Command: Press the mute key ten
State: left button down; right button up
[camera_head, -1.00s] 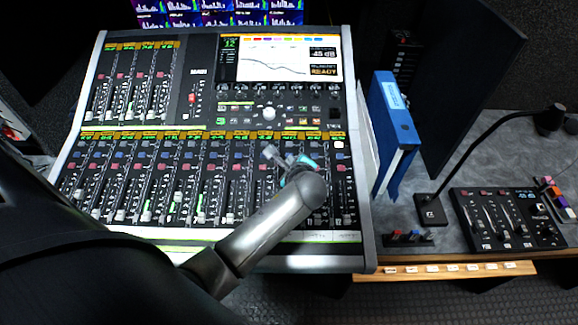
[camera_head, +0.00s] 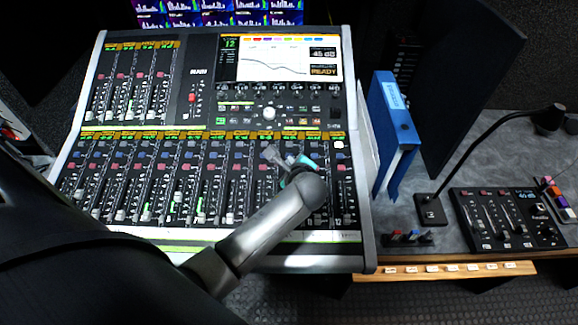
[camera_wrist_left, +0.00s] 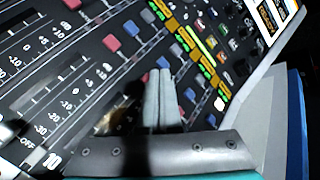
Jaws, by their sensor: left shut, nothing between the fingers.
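The mixing console (camera_head: 103,55) stands in the middle of the head view, with a row of red mute keys across its lower bank. My left gripper (camera_head: 268,152) is over the right part of this row, its fingers together and empty. It hides the spot where the tenth strip's red key would show. In the left wrist view the closed fingertips (camera_wrist_left: 160,73) are close above the strips. My right gripper is not in view.
Other red keys and blue keys sit close around the fingertips. The console's display (camera_head: 275,60) is at the top. Right of the console stand a blue binder (camera_head: 397,115), a gooseneck lamp or microphone (camera_head: 432,208) and a small control panel (camera_head: 505,220).

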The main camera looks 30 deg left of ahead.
pick_arm(q)
jog(key=shift+w+f, duration=0.1)
jog(key=shift+f, duration=0.15)
jog(key=shift+a+f, duration=0.1)
jog(key=shift+f, duration=0.35)
dwell(0.6)
jog(key=shift+r+p, duration=0.85)
jog(key=shift+p, duration=0.25)
notch_tip(320, 180, up, 6)
jog(key=p, duration=0.7)
jog(key=shift+s+d, duration=0.3)
jog(key=shift+s, duration=0.15)
